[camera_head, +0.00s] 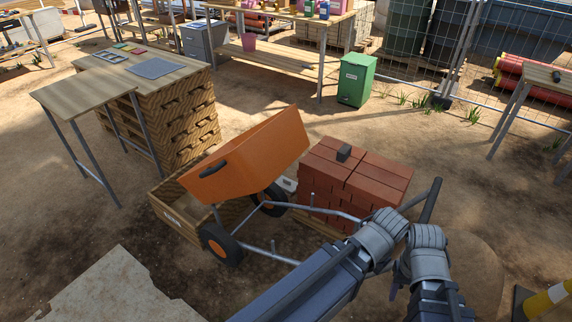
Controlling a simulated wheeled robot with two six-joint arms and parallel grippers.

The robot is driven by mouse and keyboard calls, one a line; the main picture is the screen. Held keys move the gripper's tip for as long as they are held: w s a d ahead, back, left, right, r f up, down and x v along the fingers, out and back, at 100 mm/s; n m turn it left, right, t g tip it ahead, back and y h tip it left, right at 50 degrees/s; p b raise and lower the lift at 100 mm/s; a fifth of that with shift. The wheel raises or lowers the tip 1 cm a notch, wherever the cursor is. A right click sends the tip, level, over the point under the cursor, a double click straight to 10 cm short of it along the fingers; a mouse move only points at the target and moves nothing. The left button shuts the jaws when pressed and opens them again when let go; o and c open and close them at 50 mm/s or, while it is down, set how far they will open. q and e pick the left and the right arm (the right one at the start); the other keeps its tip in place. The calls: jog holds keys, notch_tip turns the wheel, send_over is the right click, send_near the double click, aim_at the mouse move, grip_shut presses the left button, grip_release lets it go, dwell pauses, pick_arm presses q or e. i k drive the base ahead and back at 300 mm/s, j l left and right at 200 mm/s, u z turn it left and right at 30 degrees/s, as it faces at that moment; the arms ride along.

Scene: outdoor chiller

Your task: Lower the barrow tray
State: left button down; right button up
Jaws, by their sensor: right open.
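The barrow's orange tray (255,152) is tilted, its right end raised and its left end low over a wooden box (172,222). A dark handle (212,168) shows on the tray's near side. The grey frame (325,209) runs right from the wheels to a dark crossbar (430,200). My right gripper (425,238) is close below the crossbar, apart from the tray. It is open, though its fingertips are mostly hidden. Another grey arm part of mine crosses the frame beside it. My left gripper's fingers cannot be made out.
Stacked red bricks (375,180) stand close behind the frame, with a small dark block (343,153) on top. A pallet stack with a worktop (130,75) is behind left. A striped post (548,298) is at lower right.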

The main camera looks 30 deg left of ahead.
aim_at(251, 162)
jog(key=j+z, duration=0.15)
jog(key=j, duration=0.35)
jog(key=k+j+z, duration=0.15)
jog(key=j, duration=0.35)
jog(key=j+z, duration=0.15)
jog(key=j, duration=0.3)
jog(key=k+j+z, duration=0.15)
jog(key=j, duration=0.35)
jog(key=k+j, duration=0.1)
jog(key=j, duration=0.25)
jog(key=k+j, duration=0.1)
jog(key=j, duration=0.3)
jog(key=k+j, duration=0.15)
jog(key=j, duration=0.2)
jog(key=k+j, duration=0.1)
jog(key=j, duration=0.3)
jog(key=k+j, duration=0.1)
jog(key=j, duration=0.25)
jog(key=i+l, duration=0.7)
jog(key=i, duration=0.15)
jog(key=z, duration=0.05)
